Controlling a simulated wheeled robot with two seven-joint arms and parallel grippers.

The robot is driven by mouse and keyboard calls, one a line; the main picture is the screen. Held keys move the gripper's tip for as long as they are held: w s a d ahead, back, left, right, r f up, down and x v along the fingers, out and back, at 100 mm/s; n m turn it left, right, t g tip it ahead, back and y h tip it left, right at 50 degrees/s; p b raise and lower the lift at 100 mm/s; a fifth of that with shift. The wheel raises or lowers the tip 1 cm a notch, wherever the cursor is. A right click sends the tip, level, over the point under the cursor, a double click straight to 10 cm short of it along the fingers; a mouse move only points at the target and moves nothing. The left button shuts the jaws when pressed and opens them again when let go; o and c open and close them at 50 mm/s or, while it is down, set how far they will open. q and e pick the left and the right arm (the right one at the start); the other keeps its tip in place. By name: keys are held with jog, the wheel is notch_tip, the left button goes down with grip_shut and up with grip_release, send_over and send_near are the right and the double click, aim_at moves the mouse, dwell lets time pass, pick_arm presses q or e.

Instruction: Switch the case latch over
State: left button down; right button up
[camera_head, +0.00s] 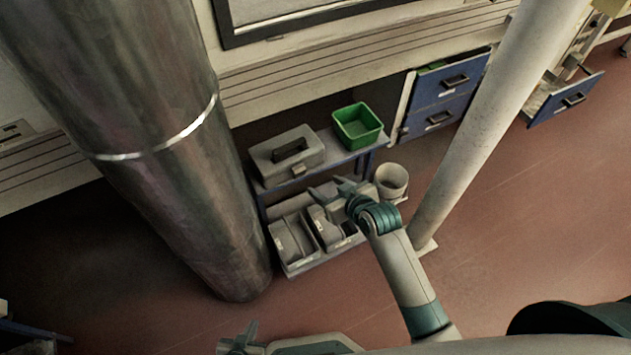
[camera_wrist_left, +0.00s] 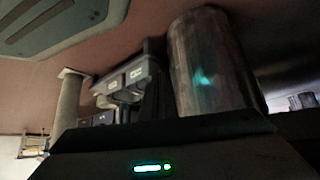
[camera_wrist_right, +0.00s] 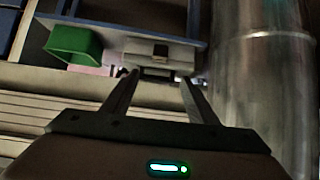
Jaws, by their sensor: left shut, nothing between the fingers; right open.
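In the right wrist view the case (camera_wrist_right: 175,92) lies beyond and between the open fingers (camera_wrist_right: 158,78). My left gripper (camera_head: 240,343) is shut and empty, low at the bottom edge, far from the case.
A green bin (camera_head: 358,127) stands beside the case. Grey bins (camera_head: 292,240) fill the lower shelf, and a pale bucket (camera_head: 391,180) stands to the right. A thick metal column (camera_head: 190,150) is close on the left; a pale post (camera_head: 480,130) rises on the right.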

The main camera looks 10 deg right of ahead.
pick_arm(q)
jog(key=w+d+r+m+t+h+b, duration=0.1)
jog(key=w+d+r+t+h+b, duration=0.1)
jog(key=w+d+r+t+b, duration=0.35)
jog(key=w+d+r+t+h+b, duration=0.1)
jog(key=w+d+r+t+b, duration=0.15)
jog(key=w+r+b, duration=0.55)
jog(key=s+r+t+h+b, duration=0.1)
jog(key=s+r+t+b, duration=0.1)
jog(key=r, duration=0.6)
jog(key=s+a+r+t+h+b, duration=0.1)
jog(key=s+r+t+b, duration=0.2)
jog(key=s+r+b, duration=0.2)
jog(key=s+r+t+h+b, duration=0.1)
jog(key=s+r+t+b, duration=0.2)
jog(key=r+b, duration=0.4)
notch_tip(320, 180, up, 5)
jog(key=shift+s+a+r+n, duration=0.2)
jog(key=shift+s+a+n, duration=0.1)
jog(key=shift+a, duration=0.1)
pick_arm(e)
jog(key=s+f+t+y, duration=0.1)
jog(key=s+f+t, duration=0.1)
jog(key=f, duration=0.3)
jog(key=s+d+f+t+y, duration=0.1)
jog(key=s+f+t, duration=0.1)
jog(key=f+t, duration=0.2)
jog(key=shift+d+f+y, duration=0.3)
jog(key=shift+f, duration=0.6)
